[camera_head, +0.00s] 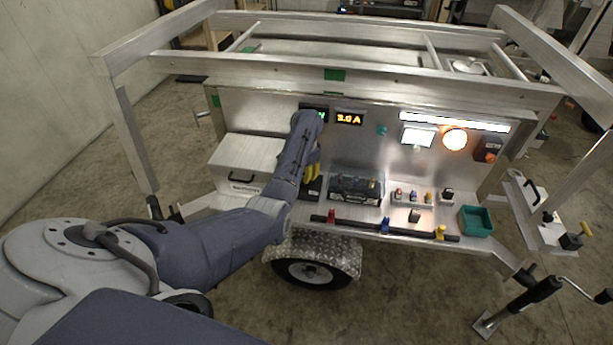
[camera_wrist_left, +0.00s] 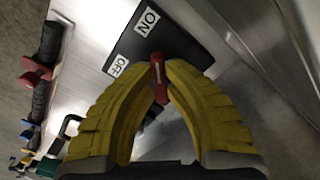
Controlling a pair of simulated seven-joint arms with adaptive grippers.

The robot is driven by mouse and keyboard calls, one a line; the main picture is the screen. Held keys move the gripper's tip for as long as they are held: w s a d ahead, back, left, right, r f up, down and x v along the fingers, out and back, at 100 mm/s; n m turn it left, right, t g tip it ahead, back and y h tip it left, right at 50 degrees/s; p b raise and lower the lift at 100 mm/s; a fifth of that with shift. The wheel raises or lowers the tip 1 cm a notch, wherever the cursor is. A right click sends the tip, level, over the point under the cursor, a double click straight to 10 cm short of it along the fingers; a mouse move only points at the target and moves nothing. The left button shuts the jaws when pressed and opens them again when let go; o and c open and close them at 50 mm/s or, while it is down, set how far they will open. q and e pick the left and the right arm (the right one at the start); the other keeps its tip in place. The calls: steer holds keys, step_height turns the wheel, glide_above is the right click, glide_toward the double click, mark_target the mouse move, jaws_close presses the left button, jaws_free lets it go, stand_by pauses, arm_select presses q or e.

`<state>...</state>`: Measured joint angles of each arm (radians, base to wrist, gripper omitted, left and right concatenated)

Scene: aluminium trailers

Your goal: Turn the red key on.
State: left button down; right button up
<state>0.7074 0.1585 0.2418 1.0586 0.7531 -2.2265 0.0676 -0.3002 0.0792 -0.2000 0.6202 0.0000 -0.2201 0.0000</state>
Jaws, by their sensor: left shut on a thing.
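The red key (camera_wrist_left: 157,73) stands on a black plate (camera_wrist_left: 165,38) with white ON and OFF labels, in the left wrist view. The ON label (camera_wrist_left: 148,21) is at the upper part of the plate and the OFF label (camera_wrist_left: 117,65) at its lower left. My left gripper (camera_wrist_left: 160,84) has its yellow fingertips closed on both sides of the key. A pale line on the key runs nearly upright in that picture; I cannot tell which label it matches. In the head view my left gripper (camera_head: 312,173) is at the trailer panel, and my arm and fingers hide the key. My right gripper is in neither view.
The aluminium trailer (camera_head: 240,105) has a "2.0 A" display (camera_head: 348,118), a lit round lamp (camera_head: 455,139) and a white screen (camera_head: 417,136). A black battery (camera_head: 356,189), a black bar with coloured clamps (camera_head: 385,229) and a green bin (camera_head: 475,221) are right of my gripper.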

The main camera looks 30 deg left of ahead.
arm_select(q)
steer(key=c, duration=1.5)
jaws_free()
steer(key=shift+o, duration=0.2)
step_height(320, 180, up, 12)
